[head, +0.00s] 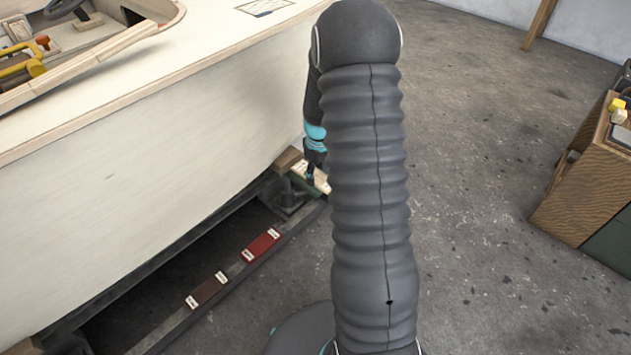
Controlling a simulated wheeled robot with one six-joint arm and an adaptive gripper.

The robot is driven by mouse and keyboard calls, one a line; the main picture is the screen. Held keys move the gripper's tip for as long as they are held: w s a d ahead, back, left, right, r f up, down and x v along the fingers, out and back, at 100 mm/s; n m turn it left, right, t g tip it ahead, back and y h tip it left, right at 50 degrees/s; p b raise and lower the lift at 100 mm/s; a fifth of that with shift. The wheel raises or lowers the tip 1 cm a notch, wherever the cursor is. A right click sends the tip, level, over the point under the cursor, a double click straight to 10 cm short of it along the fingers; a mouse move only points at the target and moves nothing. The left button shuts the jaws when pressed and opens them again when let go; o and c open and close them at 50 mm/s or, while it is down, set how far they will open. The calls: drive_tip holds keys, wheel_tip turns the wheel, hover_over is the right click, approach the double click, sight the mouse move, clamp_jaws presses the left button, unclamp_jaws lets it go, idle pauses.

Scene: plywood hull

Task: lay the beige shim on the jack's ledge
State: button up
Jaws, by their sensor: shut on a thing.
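My gripper (311,178) is small in the head view, low beside the hull and partly hidden by my own arm. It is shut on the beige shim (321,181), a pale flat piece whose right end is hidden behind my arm. The dark jack (289,195) stands under the hull's lower edge, just left of and below my gripper. The shim is at the jack's top right; I cannot tell whether it touches the ledge. A greenish strip (302,184) shows beside the shim.
A red shim (261,246) and a dark brown shim (207,290), with pale end labels, lie on the rail along the hull (150,170). A wooden block (287,160) sits above the jack. A cabinet (580,205) stands at right. The floor between is clear.

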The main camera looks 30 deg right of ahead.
drive_tip(key=shift+w+a+f, duration=0.2)
drive_tip(key=shift+w+f, duration=0.4)
drive_tip(key=shift+w, duration=0.25)
drive_tip(key=shift+f, duration=1.9)
drive_tip(key=shift+f, duration=0.15)
drive_tip(key=o, duration=1.1)
